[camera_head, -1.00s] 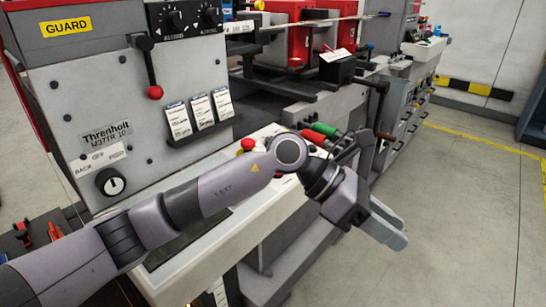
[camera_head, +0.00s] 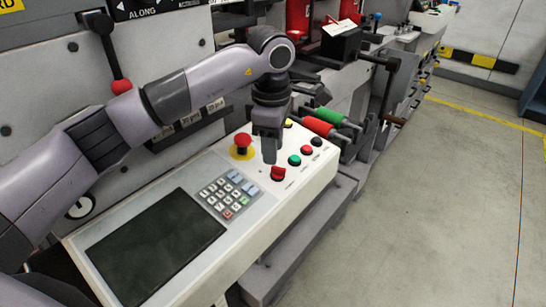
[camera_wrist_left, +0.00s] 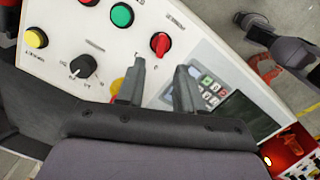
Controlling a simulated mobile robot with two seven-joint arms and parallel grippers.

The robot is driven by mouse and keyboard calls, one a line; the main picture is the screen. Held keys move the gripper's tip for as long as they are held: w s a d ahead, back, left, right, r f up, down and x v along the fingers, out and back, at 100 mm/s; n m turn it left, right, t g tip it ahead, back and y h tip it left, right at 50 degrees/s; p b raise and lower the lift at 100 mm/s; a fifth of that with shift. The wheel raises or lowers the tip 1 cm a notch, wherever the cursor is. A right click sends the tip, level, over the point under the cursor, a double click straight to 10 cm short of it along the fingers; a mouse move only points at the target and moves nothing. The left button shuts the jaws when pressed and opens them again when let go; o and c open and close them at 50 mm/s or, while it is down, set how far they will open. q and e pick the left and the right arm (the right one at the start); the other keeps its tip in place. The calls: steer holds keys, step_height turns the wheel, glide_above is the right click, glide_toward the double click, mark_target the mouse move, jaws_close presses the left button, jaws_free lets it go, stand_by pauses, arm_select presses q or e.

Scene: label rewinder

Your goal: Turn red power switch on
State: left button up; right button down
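The red switch knob (camera_head: 278,173) is on the white control panel (camera_head: 190,275), in front of the green and red buttons. My left gripper (camera_head: 269,157) points down just above and behind it, from the head view. In the left wrist view the red knob (camera_wrist_left: 160,43) lies a little beyond the gap between my open left fingers (camera_wrist_left: 157,84). The fingers are empty, and I see no contact with the knob. A grey part at the upper right of the wrist view looks like my other arm; its finger state is unclear.
A red emergency stop (camera_head: 241,145) on a yellow base is left of the gripper. A keypad (camera_head: 228,193) and dark screen (camera_head: 157,245) lie nearer the front left. Red and green rollers (camera_head: 322,127) stand behind the panel's right end. Floor at the right is clear.

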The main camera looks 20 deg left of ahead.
mark_target(275, 168)
arm_select(q)
steer(key=shift+w+f, duration=0.15)
steer(key=shift+f, duration=2.15)
jaws_close()
steer(key=shift+w+m+b, duration=0.2)
steer(key=shift+m+b, duration=0.1)
steer(key=shift+m, duration=0.8)
steer(key=m, duration=0.2)
steer(key=shift+w+m+g+b, duration=0.15)
steer(key=shift+m+g+b, duration=0.15)
steer(key=shift+b, duration=0.1)
steer(key=m, duration=0.5)
steer(key=shift+w+d+g, duration=0.2)
steer(key=shift+w+g, duration=0.05)
steer(key=shift+g, duration=0.15)
